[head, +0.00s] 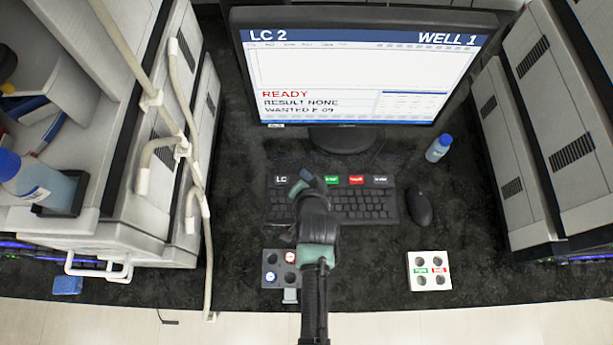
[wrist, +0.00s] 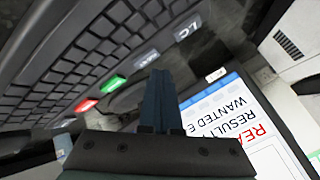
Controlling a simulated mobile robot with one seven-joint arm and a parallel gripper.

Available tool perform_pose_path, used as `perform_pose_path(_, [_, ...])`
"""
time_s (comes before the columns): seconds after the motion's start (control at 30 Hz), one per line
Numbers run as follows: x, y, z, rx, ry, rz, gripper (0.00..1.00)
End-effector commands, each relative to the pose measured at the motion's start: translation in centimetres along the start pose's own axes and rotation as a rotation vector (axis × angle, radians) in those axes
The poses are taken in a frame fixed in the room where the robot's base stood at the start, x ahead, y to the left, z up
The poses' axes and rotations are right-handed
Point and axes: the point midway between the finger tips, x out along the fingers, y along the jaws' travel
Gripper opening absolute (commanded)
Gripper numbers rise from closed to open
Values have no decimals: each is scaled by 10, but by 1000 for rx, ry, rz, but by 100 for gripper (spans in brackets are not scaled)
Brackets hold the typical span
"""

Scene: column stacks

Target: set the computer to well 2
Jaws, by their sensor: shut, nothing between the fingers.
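The computer monitor (head: 365,60) stands at the back and reads LC 2, WELL 1, READY, RESULT NONE and WANTED E-09. Part of its screen shows in the wrist view (wrist: 235,115). The keyboard (head: 350,205) lies before it with a row of labelled keys: LC (head: 280,180), green (head: 331,180), red (head: 356,180) and a dark one (head: 380,180). The wrist view also shows a grey key (wrist: 146,57) between LC and green, which my gripper hides in the head view. My gripper (head: 306,181) is shut and empty over the keyboard's upper left; contact cannot be told.
A black mouse (head: 419,207) and a blue-capped bottle (head: 438,148) are right of the keyboard. A dark vial rack (head: 272,277) and a white vial block (head: 430,283) sit near the front edge. Tall instrument stacks (head: 545,130) flank both sides.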

Motion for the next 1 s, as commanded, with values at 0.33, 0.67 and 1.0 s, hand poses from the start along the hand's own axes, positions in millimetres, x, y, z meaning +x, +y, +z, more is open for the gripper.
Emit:
perform_pose_path(0.33, [0, 0, 0, 0, 0, 0, 0])
perform_pose_path(0.67, [6, 4, 5, 0, -1, 1, 0])
perform_pose_path(1.0, [6, 4, 4, 0, 0, 0, 0])
